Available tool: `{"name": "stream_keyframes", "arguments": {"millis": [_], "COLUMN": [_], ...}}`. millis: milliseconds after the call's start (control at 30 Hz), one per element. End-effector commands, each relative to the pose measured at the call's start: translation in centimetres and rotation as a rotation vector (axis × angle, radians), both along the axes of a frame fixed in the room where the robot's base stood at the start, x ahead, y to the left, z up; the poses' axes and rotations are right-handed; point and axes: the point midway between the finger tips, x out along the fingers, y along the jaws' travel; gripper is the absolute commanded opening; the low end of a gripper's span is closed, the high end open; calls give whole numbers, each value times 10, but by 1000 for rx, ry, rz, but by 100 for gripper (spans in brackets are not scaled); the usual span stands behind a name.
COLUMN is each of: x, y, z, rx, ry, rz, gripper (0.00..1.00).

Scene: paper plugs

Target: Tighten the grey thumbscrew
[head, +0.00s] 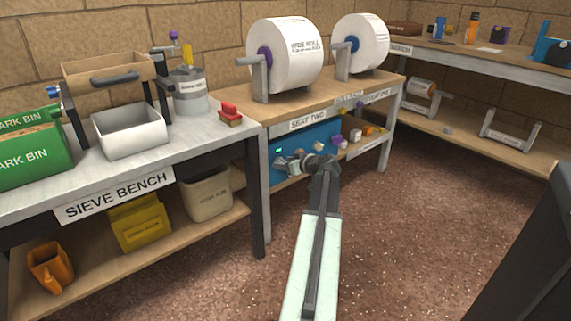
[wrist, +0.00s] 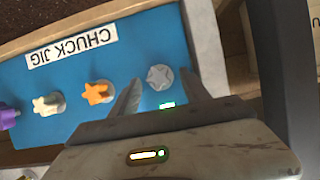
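The grey thumbscrew (wrist: 160,77) is a star-shaped knob on the blue chuck jig panel (wrist: 100,65), seen in the wrist view. My gripper (wrist: 159,90) is open, with one finger on each side of the knob. Gaps show between the fingers and the knob; I cannot tell whether the tips reach around it in depth. In the head view my gripper (head: 288,163) is at the left part of the blue panel (head: 320,131), and I cannot make out the grey knob clearly there.
An orange knob (wrist: 97,93), a cream knob (wrist: 48,104) and a purple knob (wrist: 8,117) sit along the panel beside the grey one. The sieve bench (head: 110,175) stands left; open floor (head: 430,230) lies right.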

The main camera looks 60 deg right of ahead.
Motion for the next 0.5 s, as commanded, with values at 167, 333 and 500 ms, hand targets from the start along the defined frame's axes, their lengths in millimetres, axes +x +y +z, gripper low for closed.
{"name": "stream_keyframes", "arguments": {"millis": [167,333,500], "x": [-11,-39,-65], "y": [4,13,21], "z": [7,20,31], "rx": [-1,0,0], "ry": [0,0,0], "rz": [-2,-3,-2], "gripper": [55,55,55]}}
